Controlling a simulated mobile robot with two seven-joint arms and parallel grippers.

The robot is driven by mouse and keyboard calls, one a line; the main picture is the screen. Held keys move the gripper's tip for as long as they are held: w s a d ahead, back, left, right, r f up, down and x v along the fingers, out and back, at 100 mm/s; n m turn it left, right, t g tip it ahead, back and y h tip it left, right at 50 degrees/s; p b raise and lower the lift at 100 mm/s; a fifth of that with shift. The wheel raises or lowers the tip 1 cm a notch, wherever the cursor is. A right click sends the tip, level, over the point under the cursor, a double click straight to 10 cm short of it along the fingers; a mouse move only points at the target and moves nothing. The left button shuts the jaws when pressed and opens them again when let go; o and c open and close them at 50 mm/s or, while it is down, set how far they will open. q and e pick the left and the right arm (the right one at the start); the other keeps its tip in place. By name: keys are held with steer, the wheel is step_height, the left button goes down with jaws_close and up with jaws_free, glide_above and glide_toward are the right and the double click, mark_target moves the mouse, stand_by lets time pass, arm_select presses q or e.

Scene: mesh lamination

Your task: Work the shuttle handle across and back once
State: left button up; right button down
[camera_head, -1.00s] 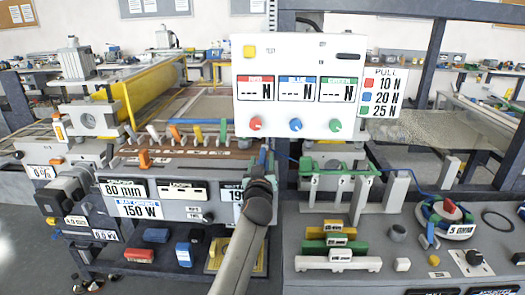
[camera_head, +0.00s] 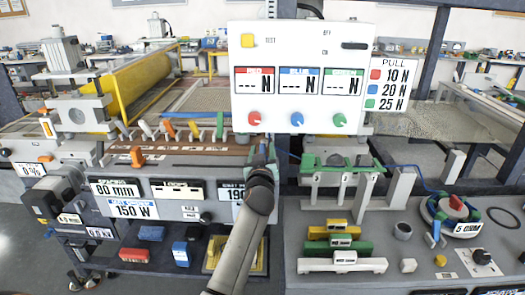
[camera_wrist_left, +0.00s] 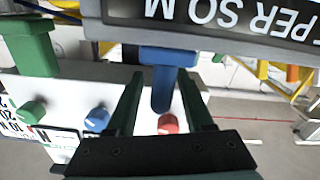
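My left gripper (camera_head: 262,156) is at the right end of the brown rail (camera_head: 190,147) in the head view, its fingers mostly hidden behind my wrist. In the left wrist view, its two dark green fingers (camera_wrist_left: 160,85) stand apart on either side of a blue handle (camera_wrist_left: 165,95), with narrow gaps showing. An orange handle (camera_head: 137,156) stands on the left part of the rail. No readable label shows which handle is the shuttle's. My right gripper is in neither view.
A white panel (camera_head: 300,100) with red, blue and green knobs hangs above and right of my left gripper. Several coloured levers (camera_head: 195,130) stand behind the rail. Small blocks (camera_head: 340,245) and a cable reel (camera_head: 450,210) occupy the right bench.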

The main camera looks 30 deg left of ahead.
arm_select(q)
jaws_close()
stand_by(1.3)
